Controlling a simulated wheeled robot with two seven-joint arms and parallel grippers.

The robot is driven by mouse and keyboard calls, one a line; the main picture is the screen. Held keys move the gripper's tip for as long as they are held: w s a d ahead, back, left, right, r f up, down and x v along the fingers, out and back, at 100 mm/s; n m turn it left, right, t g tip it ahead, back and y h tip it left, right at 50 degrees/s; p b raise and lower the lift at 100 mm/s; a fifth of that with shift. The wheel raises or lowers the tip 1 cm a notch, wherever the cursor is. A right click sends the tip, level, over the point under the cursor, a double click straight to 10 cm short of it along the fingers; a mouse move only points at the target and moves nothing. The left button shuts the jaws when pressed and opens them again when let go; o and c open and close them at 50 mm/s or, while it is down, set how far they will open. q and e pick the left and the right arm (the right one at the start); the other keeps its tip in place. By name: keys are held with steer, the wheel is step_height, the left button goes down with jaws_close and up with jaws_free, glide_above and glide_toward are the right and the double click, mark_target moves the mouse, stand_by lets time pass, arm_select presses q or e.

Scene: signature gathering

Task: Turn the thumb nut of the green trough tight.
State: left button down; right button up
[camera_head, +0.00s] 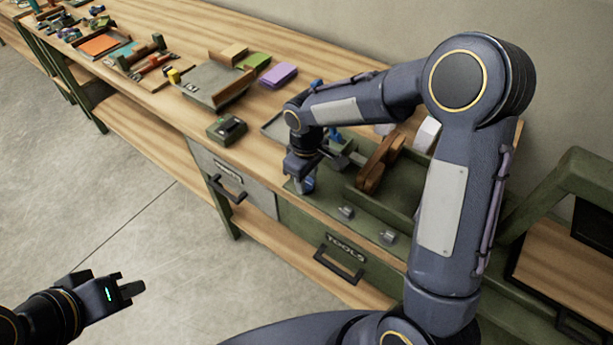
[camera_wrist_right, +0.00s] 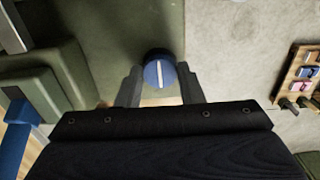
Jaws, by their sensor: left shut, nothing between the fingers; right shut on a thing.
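The thumb nut is a round blue knob with a white line across its top (camera_wrist_right: 160,74), and the line points almost straight up and down in the right wrist view. My right gripper (camera_wrist_right: 160,82) is shut on it, with one dark finger at each side. In the head view the blue knob (camera_head: 307,184) shows just under my right gripper (camera_head: 302,174), at the front of the green trough (camera_head: 345,194). My arm hides part of the trough. My left gripper (camera_head: 127,287) is shut and empty, over the floor at lower left, far from the bench.
A dark box (camera_head: 227,129), a grey tray (camera_head: 214,84), green and purple blocks (camera_head: 279,75) lie further left on the bench. Drawers with handles (camera_head: 340,264) face the open floor.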

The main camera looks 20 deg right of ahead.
steer(key=shift+m+b, duration=0.3)
steer(key=shift+m, duration=0.1)
steer(key=shift+c, duration=0.4)
steer(key=shift+m, duration=0.3)
steer(key=shift+f+m+b, duration=0.1)
steer(key=shift+m+b, duration=0.7)
steer(key=shift+m, duration=0.4)
steer(key=m+b, duration=0.1)
steer(key=m, duration=0.8)
steer(key=shift+b, duration=0.35)
steer(key=m, duration=0.5)
steer(key=o, duration=1)
